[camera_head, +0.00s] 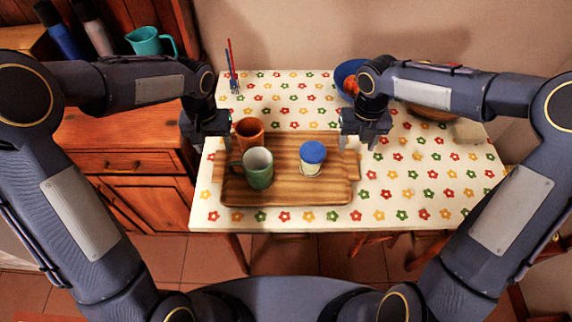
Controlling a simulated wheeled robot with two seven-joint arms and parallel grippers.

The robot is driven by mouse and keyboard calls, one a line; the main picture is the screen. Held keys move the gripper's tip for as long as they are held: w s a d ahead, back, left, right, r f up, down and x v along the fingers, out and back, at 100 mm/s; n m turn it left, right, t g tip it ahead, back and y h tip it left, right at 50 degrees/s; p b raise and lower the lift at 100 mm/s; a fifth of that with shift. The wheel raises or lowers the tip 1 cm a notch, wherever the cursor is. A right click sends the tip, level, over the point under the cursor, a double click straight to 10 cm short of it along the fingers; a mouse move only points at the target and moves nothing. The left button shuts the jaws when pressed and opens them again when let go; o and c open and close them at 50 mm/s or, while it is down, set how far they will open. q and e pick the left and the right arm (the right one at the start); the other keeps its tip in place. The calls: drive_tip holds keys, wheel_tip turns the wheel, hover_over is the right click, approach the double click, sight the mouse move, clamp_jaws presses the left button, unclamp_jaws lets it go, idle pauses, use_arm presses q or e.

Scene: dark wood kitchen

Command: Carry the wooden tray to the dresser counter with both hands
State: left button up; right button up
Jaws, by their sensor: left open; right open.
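The wooden tray (315,191) lies flat on the table with the flowered cloth. An orange-brown mug (249,133), a green mug (258,170) and a jar with a blue lid (312,158) stand on it. My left gripper (203,143) is open and empty, near the tray's left side. My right gripper (361,143) is open and empty, near the tray's right side. Both appear to be above the tray's level; I cannot tell whether either touches it. The dresser counter (115,128) is at the left, its wooden top partly hidden by my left arm.
A teal mug (147,42) and bottles (62,32) stand at the back of the dresser. A blue bowl (347,72) and another bowl sit at the table's back right, partly behind my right arm. Red and blue sticks (232,65) stand at the back left. The dresser's front top looks clear.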

sight(220, 165)
use_arm(q)
drive_tip(key=shift+s+f, duration=0.1)
drive_tip(key=shift+f, duration=0.25)
use_arm(e)
drive_tip(key=shift+f, duration=0.35)
use_arm(q)
drive_tip(key=shift+f, duration=3.55)
use_arm(e)
drive_tip(key=shift+f, duration=3.55)
use_arm(q)
drive_tip(key=shift+c, duration=0.5)
use_arm(e)
drive_tip(key=shift+c, duration=0.5)
use_arm(q)
clamp_jaws()
use_arm(e)
drive_tip(key=c, duration=1.2)
clamp_jaws()
use_arm(q)
drive_tip(key=shift+r, duration=0.1)
use_arm(e)
drive_tip(key=shift+r, duration=0.1)
